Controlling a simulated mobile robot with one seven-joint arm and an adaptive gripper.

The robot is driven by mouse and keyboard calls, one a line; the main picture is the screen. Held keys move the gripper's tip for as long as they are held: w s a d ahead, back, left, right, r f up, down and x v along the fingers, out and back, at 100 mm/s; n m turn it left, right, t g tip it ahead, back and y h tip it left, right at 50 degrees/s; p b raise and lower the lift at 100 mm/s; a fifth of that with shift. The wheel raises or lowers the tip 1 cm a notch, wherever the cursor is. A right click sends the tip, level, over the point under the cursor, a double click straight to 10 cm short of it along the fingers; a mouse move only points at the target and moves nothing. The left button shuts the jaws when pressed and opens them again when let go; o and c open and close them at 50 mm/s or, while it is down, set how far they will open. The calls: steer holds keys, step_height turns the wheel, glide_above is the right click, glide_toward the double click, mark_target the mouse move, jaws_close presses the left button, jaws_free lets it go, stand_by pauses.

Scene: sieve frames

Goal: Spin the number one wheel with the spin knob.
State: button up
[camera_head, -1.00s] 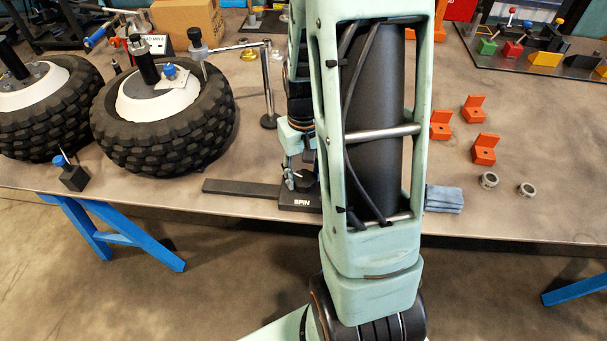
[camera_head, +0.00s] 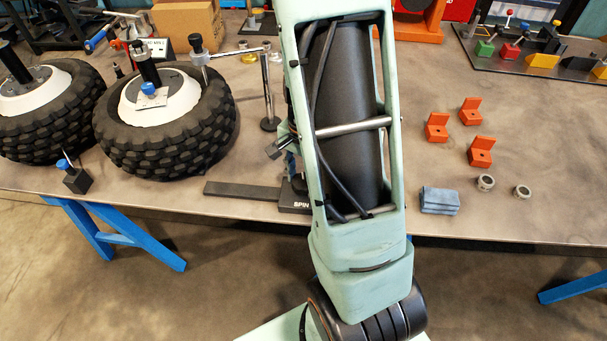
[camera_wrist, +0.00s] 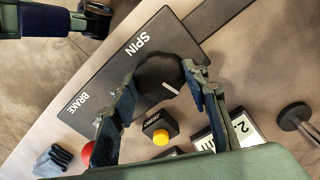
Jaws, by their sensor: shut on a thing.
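In the wrist view my gripper (camera_wrist: 159,74) is shut on the dark round spin knob (camera_wrist: 158,68), one finger on each side. The knob has a white line and sits on a black panel (camera_wrist: 105,75) lettered SPIN and BRAKE. The left one (camera_head: 38,140) is partly cut off. I cannot read which is number one. My arm hides most of the gripper and panel there.
The wrist view shows a yellow button (camera_wrist: 160,137), a red button (camera_wrist: 88,152) and a plate marked 2 (camera_wrist: 240,127) near the fingers.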

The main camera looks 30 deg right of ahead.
steer(key=m+p, duration=0.1)
steer(key=m, duration=0.2)
steer(key=shift+r+m+p, duration=0.15)
steer(key=shift+m+p, duration=0.2)
steer(key=shift+m, duration=0.05)
steer(key=m+p, duration=0.2)
steer(key=m, duration=0.2)
steer(key=shift+m+p, duration=0.3)
steer(key=m+p, duration=0.2)
steer(key=m, duration=0.2)
steer(key=shift+p, duration=0.3)
steer(key=shift+m+p, duration=1.05)
steer(key=shift+m, duration=1.05)
steer(key=o, duration=1.2)
steer(key=shift+c, duration=0.2)
step_height(320, 180, up, 12)
